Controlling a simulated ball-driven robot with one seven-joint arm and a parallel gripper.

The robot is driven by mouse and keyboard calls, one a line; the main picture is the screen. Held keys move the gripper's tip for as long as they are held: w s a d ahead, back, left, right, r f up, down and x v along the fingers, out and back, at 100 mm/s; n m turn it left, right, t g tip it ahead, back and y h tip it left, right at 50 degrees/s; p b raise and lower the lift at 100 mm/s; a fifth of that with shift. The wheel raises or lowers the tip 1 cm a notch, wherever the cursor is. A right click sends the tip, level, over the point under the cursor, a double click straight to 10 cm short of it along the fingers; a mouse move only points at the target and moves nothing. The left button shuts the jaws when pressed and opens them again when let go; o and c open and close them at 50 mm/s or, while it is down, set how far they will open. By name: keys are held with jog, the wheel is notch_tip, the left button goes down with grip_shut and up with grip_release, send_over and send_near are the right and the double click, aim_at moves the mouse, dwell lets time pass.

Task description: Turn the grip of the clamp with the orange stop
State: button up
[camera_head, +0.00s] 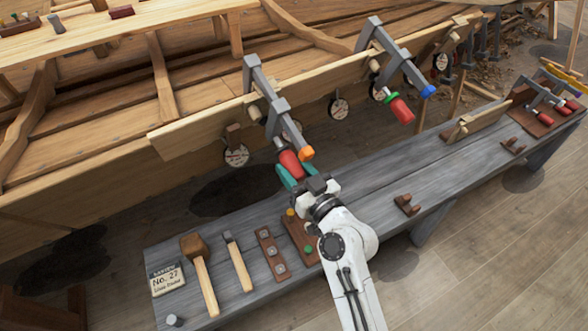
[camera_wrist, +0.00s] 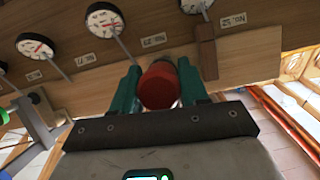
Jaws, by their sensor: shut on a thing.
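The clamp with the orange stop (camera_head: 306,153) is a grey bar clamp fixed over the edge of the wooden hull plank. Its red grip (camera_head: 290,162) points down toward the bench. My gripper (camera_head: 293,174) is at that grip, with its green fingers on either side. In the wrist view the round red end of the grip (camera_wrist: 160,86) sits between the two fingers (camera_wrist: 159,90), which are shut on it. The grip's far part and the clamp's screw are hidden in the wrist view.
A second clamp with a blue stop (camera_head: 429,91) and red grip hangs to the right. Dial gauges (camera_head: 236,155) line the plank. The grey bench (camera_head: 345,195) below carries a mallet (camera_head: 200,270), a hammer (camera_head: 237,258) and, at its far right, red-handled clamps (camera_head: 545,118).

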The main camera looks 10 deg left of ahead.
jog(key=m+y+b, duration=0.1)
jog(key=b, duration=0.1)
jog(key=m+g+b, duration=0.1)
jog(key=b, duration=0.2)
jog(key=shift+f+m+y+b, duration=0.25)
jog(key=shift+m+y+b, duration=0.05)
jog(key=shift+y, duration=0.1)
jog(key=shift+r+m+g+y+b, duration=0.2)
jog(key=shift+m+g+y+b, duration=0.75)
jog(key=shift+b, duration=0.95)
jog(key=shift+m, duration=0.35)
jog(key=o, duration=1)
jog(key=b+v, duration=0.1)
jog(key=v, duration=1)
jog(key=shift+a+f, duration=0.1)
